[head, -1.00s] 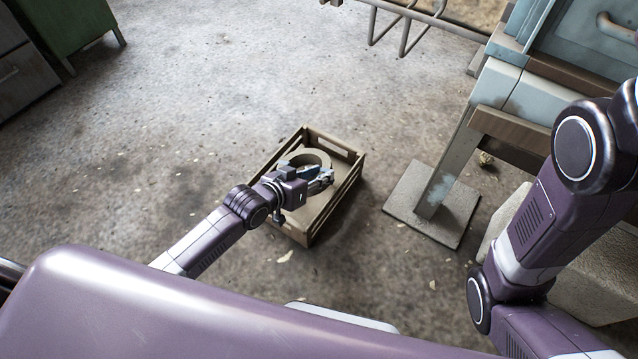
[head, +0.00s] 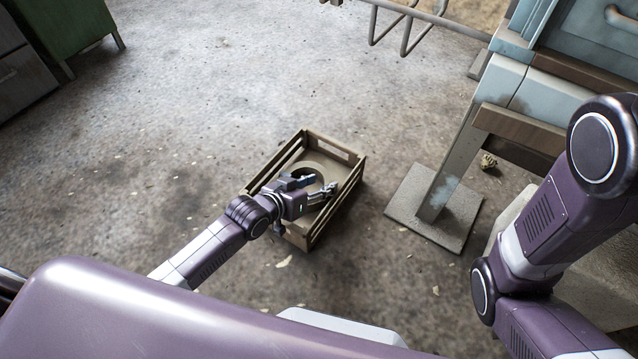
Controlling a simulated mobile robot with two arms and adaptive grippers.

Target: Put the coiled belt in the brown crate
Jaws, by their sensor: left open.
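The brown crate (head: 345,158) is a slatted wooden box on the concrete floor near the middle of the head view. The coiled belt (head: 318,171), a tan ring, is within the crate's walls and looks low inside it. My left gripper (head: 327,186) is over the crate with its fingers spread apart. It covers the near part of the belt, and whether a finger touches the belt cannot be told. My right arm shows at the right edge, but its gripper is out of view.
A blue-grey workbench (head: 500,85) stands at the right, its leg on a square foot plate (head: 408,206) beside the crate. A green cabinet (head: 75,30) is at the far left. The floor left of and behind the crate is clear.

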